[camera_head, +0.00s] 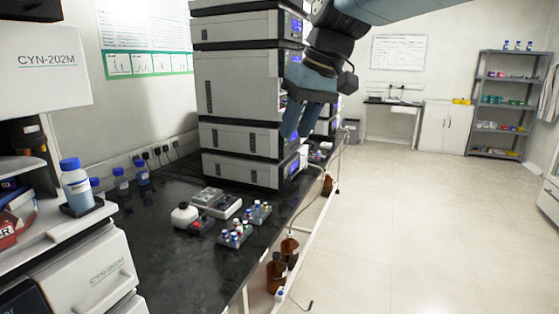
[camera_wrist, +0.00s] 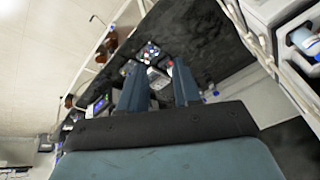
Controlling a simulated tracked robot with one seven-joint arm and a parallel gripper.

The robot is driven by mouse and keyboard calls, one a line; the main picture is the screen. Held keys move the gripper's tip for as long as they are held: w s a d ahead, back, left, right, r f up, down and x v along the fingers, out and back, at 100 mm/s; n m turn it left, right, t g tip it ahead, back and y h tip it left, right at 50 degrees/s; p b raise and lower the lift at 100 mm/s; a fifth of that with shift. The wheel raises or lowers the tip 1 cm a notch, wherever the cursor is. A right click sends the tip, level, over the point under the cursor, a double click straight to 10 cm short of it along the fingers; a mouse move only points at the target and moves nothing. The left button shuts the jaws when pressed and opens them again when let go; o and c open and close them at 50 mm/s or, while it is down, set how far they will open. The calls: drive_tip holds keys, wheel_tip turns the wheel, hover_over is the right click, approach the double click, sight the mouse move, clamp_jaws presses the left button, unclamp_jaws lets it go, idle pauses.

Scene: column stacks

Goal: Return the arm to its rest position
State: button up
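My arm (camera_head: 333,45) reaches in from the top of the head view, with the gripper (camera_head: 297,133) hanging down in front of the grey column stack's right side. In the wrist view my gripper (camera_wrist: 158,72) shows two blue-grey fingers with a clear gap between them. It is open, and I see nothing held in it. The bench lies beyond the fingertips.
The grey column stack (camera_head: 238,100) stands on the black bench (camera_head: 165,255). Brown bottles (camera_head: 289,250) stand below the bench edge. The floor (camera_head: 420,220) at right is free.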

drive_tip(key=s+d+f+m+t+h, duration=0.1)
drive_tip(key=s+d+f+m, duration=0.1)
drive_tip(key=d, duration=0.4)
drive_tip(key=s+d+f+m+t+h, duration=0.1)
drive_tip(key=s+d+f+m, duration=0.1)
drive_tip(key=s+d+f, duration=0.3)
drive_tip(key=s+d+f+m+t+h, duration=0.1)
drive_tip(key=s+d+f, duration=0.3)
drive_tip(key=d, duration=0.5)
wheel_tip(320, 180, down, 2)
drive_tip(key=shift+s+f+m+h, duration=0.1)
drive_tip(key=shift+s+m+h, duration=0.15)
drive_tip(key=shift+m, duration=0.45)
drive_tip(key=shift+d, duration=0.1)
